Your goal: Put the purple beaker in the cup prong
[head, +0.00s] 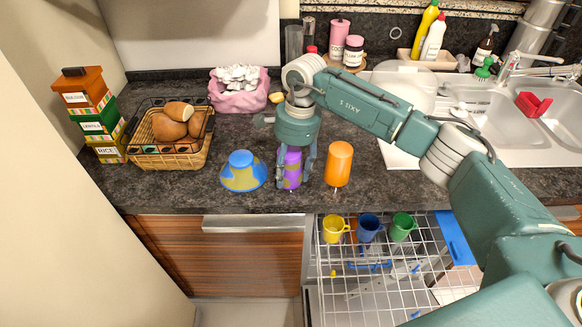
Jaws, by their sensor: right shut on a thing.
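The purple beaker (291,170) has yellowish patches and stands upright at the front of the dark counter. My right gripper (295,172) comes down over it from above and is shut on it, a finger on each side. I cannot tell whether the beaker's base still touches the counter. Below the counter is a pulled-out white wire dishwasher rack (338,262) with prongs. A yellow cup (333,228), a blue cup (368,227) and a green cup (402,226) sit in its back row. My left gripper is not in view.
A bread basket (168,150) and stacked boxes (92,115) are at the left. The sink (492,108) is at the right. The rack's front looks mostly free.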

